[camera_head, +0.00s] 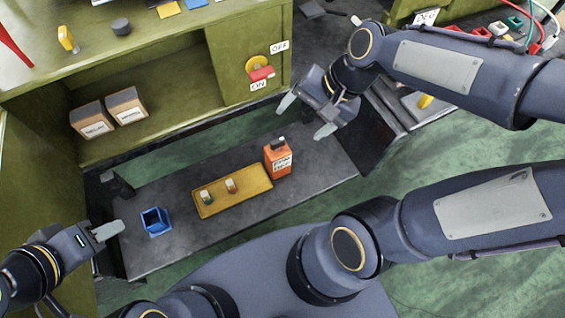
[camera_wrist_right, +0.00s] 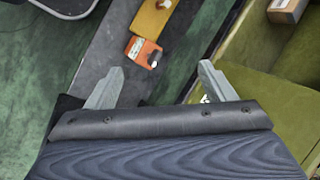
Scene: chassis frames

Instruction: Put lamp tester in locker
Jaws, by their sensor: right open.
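An orange box-like item with a dark top and a white label (camera_head: 278,160) stands on the dark bench, beside the right end of a yellow tray. It looks like the lamp tester, but I cannot read its label surely. It also shows in the right wrist view (camera_wrist_right: 136,47), beyond the fingers. The olive-green locker (camera_head: 180,72) stands behind, its front compartment open. My right gripper (camera_head: 306,117) is open and empty, above the bench near the orange item, not touching it. My left gripper (camera_head: 105,232) is at the lower left near the bench end; only one finger shows clearly.
The yellow tray (camera_head: 243,203) holds two small parts. A blue open container (camera_head: 155,221) stands left of it. Two labelled boxes (camera_head: 126,105) sit inside the locker's left part. An ON/OFF switch (camera_head: 261,72) is on its front. The compartment's middle is clear.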

